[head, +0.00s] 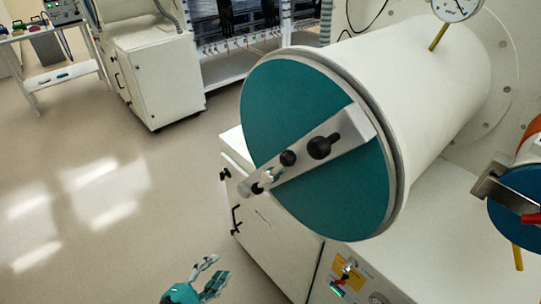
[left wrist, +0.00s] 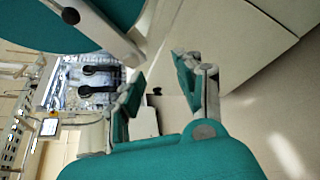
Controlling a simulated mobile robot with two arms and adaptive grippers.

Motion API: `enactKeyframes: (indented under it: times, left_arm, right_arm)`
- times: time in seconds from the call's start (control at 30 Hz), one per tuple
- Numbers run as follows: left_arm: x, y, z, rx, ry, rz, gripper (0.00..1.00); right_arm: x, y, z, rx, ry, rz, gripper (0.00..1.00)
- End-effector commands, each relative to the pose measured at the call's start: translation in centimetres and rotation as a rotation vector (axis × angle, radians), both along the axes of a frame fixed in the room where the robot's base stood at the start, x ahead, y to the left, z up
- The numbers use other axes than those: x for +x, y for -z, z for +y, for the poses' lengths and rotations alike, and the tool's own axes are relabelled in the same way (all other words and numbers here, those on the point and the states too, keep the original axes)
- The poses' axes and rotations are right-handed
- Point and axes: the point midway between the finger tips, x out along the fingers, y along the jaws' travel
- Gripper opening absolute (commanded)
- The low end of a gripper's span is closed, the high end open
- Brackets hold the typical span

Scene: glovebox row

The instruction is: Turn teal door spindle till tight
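The round teal door (head: 270,110) closes the end of a large white cylinder in the head view. A light grey bar (head: 345,130) crosses it diagonally. A black spindle knob (head: 319,147) sits near the door's centre, with a smaller black knob (head: 288,158) beside it on the bar. A whitish fitting with a dark end (head: 264,181) is at the bar's lower left end. My left gripper (head: 218,269) is below and left of the door, apart from it, open and empty. In the left wrist view its fingers (left wrist: 157,68) are spread, with teal surface at upper left. My right gripper is not in view.
A blue door (head: 515,205) with a grey bar and red handle is at the right edge. A white cabinet (head: 275,235) stands below the teal door, with a small control panel (head: 345,275). A white cabinet (head: 155,75) stands farther back. Open floor (head: 120,200) lies at left.

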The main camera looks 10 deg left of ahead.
Motion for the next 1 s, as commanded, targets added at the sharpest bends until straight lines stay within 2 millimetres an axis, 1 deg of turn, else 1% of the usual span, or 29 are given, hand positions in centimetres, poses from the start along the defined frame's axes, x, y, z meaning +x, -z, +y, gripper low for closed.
enactKeyframes:
  times: [0.03,0.07,0.1,0.2,0.3,0.4,0.47,0.57,0.63,0.67,0.7,1.0]
  left_arm:
    - [-0.2,-5.7,-0.8,-0.120,-0.004,-0.030,0.35]
    - [-0.3,-8.2,-1.1,-0.191,-0.006,-0.043,0.35]
    - [-0.6,-11.2,-1.6,-0.276,-0.003,-0.055,0.35]
    - [-1.4,-16.6,-2.6,-0.437,0.014,-0.073,0.35]
    - [-1.9,-19.4,-3.1,-0.524,0.027,-0.079,0.35]
    - [-1.8,-20.3,-3.3,-0.554,0.032,-0.084,0.35]
    - [-1.5,-20.3,-3.5,-0.558,0.033,-0.086,0.35]
    - [-0.4,-20.3,-4.0,-0.558,0.032,-0.092,0.35]
    - [0.6,-20.2,-4.4,-0.559,0.029,-0.091,0.35]
    - [1.1,-20.4,-4.7,-0.558,0.028,-0.088,0.35]
    - [1.9,-20.8,-5.1,-0.557,0.029,-0.087,0.35]
    - [7.8,-20.6,-8.3,-0.554,0.030,-0.083,0.35]
  right_arm:
    - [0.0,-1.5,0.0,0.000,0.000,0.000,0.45]
    - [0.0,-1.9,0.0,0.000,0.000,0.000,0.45]
    - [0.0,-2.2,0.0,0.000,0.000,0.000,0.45]
    - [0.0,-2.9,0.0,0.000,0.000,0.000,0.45]
    - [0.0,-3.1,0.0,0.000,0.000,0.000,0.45]
    - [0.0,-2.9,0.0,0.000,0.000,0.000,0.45]
    - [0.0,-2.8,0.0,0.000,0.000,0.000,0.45]
    - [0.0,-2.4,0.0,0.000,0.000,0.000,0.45]
    - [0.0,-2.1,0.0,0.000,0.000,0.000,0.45]
    - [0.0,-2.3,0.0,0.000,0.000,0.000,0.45]
    - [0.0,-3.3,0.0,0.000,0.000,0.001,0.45]
    - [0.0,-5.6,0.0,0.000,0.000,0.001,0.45]
